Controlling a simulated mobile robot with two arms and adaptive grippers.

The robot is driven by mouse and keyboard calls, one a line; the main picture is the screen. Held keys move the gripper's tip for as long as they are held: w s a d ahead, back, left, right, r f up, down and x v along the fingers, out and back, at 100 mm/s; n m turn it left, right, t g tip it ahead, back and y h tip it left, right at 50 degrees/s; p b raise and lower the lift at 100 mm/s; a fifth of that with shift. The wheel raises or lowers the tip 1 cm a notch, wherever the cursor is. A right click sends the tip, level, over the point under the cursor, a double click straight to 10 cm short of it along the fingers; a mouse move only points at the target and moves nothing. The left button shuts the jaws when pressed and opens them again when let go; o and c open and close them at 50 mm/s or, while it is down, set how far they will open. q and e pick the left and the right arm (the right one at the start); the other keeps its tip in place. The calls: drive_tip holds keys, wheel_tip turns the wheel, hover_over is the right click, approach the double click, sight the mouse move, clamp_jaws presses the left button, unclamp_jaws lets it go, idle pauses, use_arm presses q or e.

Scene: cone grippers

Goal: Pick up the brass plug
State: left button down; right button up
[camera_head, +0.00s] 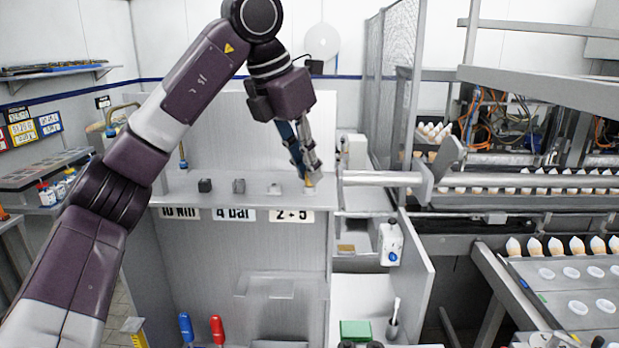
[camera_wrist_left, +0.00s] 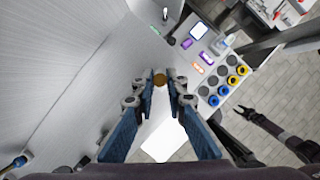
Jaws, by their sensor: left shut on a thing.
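The brass plug (camera_wrist_left: 159,80) shows as a small round brown-gold piece between the fingertips in the left wrist view. In the head view a small yellowish bit of it (camera_head: 308,182) shows under the fingertips, at the right end of the grey ledge. My left gripper (camera_head: 306,176) points down there, its fingers shut on the plug. It also shows in the left wrist view (camera_wrist_left: 159,84), with blue finger links either side. I cannot tell whether the plug touches the ledge. A dark claw-like shape in the left wrist view seems to be my right gripper (camera_wrist_left: 254,112); its jaws are unclear.
On the ledge, left of the plug, stand a dark block (camera_head: 205,185), a grey block (camera_head: 239,186) and a pale piece (camera_head: 274,188). A horizontal white cylinder (camera_head: 382,178) and a mesh guard (camera_head: 388,75) stand close on the right. A panel (camera_head: 262,125) rises behind.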

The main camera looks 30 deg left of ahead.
use_arm(q)
drive_tip(key=shift+r, duration=0.15)
drive_tip(key=shift+r, duration=0.45)
wheel_tip(320, 180, up, 14)
idle(1.3)
drive_tip(key=shift+f, duration=0.1)
idle(0.5)
